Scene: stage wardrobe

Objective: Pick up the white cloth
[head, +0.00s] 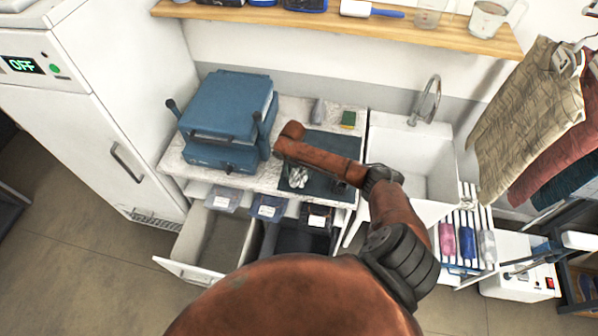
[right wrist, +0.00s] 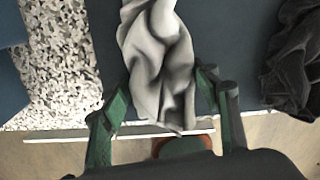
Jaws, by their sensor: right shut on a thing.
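The white cloth (head: 298,177) is a small crumpled heap on the dark blue mat (head: 332,142), near the counter's front edge. In the right wrist view the white cloth (right wrist: 158,50) is bunched and hangs in folds between the two green fingers of my right gripper (right wrist: 163,88), which is shut on it. In the head view my right forearm hides most of that gripper. I cannot tell whether the cloth is clear of the mat. My left gripper is not in view.
A dark crumpled cloth (right wrist: 296,55) lies to the right on the mat. A blue press-like machine (head: 228,110) stands left on the speckled counter, with open drawers (head: 208,262) below. A sink (head: 415,155) is at the right. A sponge (head: 348,119) lies behind the mat.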

